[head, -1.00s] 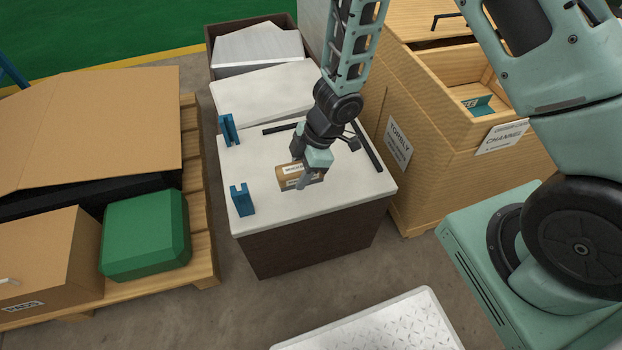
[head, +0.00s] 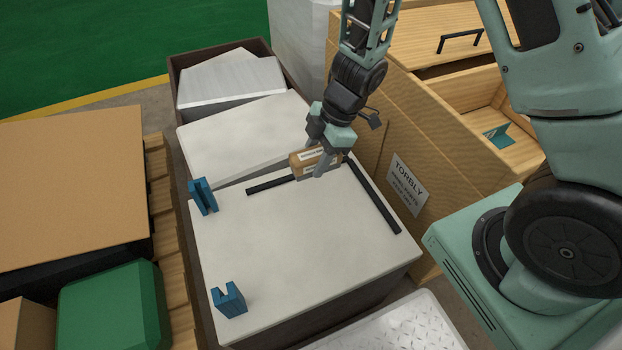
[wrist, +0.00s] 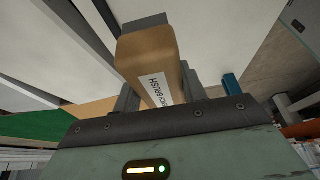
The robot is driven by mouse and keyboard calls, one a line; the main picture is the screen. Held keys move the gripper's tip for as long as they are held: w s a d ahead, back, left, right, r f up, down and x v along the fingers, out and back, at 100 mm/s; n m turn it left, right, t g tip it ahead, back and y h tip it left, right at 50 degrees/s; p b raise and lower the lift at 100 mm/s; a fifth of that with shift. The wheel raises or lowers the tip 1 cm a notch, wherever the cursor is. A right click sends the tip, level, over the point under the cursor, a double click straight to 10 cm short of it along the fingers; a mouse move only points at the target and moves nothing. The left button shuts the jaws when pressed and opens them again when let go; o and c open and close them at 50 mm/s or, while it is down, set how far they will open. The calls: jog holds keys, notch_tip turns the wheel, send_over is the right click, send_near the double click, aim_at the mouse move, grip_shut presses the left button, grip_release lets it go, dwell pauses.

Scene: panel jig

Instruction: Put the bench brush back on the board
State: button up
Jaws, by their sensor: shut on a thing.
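The bench brush (head: 301,166) is a brown block with a white label. Its label, partly readable as "BRUSH", also shows in the wrist view (wrist: 148,62). My gripper (head: 324,165) is shut on it, with fingers on both sides. In the head view the brush appears over the far part of the white board (head: 290,245), near the corner between two black strips. It looks held above the surface, but the exact gap cannot be told. The board is bare apart from the strips and two blue notched blocks. The brush's far side is hidden by my fingers.
Blue notched blocks stand at the board's far left (head: 203,196) and near left (head: 229,299). Black strips run along the back (head: 270,185) and right (head: 375,200). A wooden crate (head: 425,150) rises close on the right. A green case (head: 115,310) is at lower left.

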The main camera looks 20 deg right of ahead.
aim_at(310, 195)
jog(key=shift+w+d+f, duration=0.1)
jog(key=shift+w+f, duration=0.05)
jog(key=shift+f, duration=0.2)
notch_tip(310, 195, down, 9)
jog(key=b, duration=0.6)
jog(key=shift+f, duration=0.1)
jog(key=shift+f, duration=0.2)
jog(key=o, duration=1.1)
